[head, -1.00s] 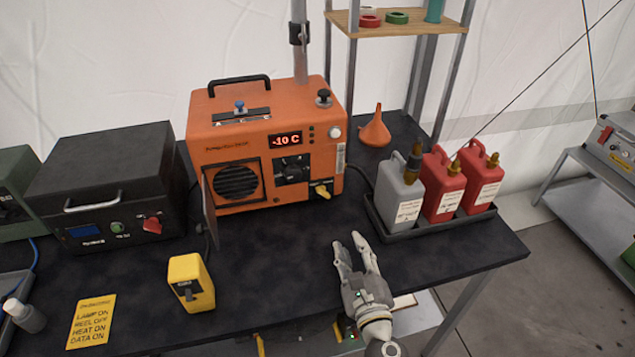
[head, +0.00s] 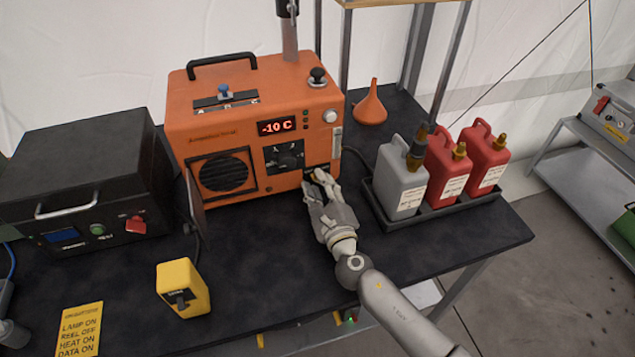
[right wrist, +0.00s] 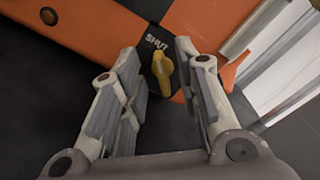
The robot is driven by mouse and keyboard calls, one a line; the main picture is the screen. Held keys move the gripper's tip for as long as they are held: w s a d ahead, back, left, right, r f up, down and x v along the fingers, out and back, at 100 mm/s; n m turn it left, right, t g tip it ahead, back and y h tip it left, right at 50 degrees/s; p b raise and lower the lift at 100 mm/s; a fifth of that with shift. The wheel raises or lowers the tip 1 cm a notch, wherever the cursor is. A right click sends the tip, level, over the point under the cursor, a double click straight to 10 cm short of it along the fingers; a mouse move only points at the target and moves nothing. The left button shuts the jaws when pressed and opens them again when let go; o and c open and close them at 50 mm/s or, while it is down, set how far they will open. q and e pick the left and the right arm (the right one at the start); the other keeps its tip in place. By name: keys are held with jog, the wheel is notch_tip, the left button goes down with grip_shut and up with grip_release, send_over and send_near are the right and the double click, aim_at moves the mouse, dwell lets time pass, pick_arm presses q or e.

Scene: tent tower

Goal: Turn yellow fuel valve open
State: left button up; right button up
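The orange heater unit (head: 225,115) stands on the dark table, its display reading -10 C. The yellow fuel valve (right wrist: 162,70) is on its lower front, beneath the word SHUT in the right wrist view. In the head view my right gripper hides most or all of the valve. My right gripper (head: 318,182) is at the heater's lower right front. In the right wrist view the right gripper (right wrist: 160,88) is open, with one finger on each side of the valve and gaps between. My left gripper is not in view.
A tray (head: 425,215) with one grey and two red jugs stands just right of my right arm. An orange funnel (head: 370,108) is behind. A yellow box (head: 183,288) and a black case (head: 80,180) are at left.

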jog(key=shift+w+a, duration=0.15)
jog(key=shift+w, duration=0.45)
jog(key=shift+c, duration=0.7)
grip_shut()
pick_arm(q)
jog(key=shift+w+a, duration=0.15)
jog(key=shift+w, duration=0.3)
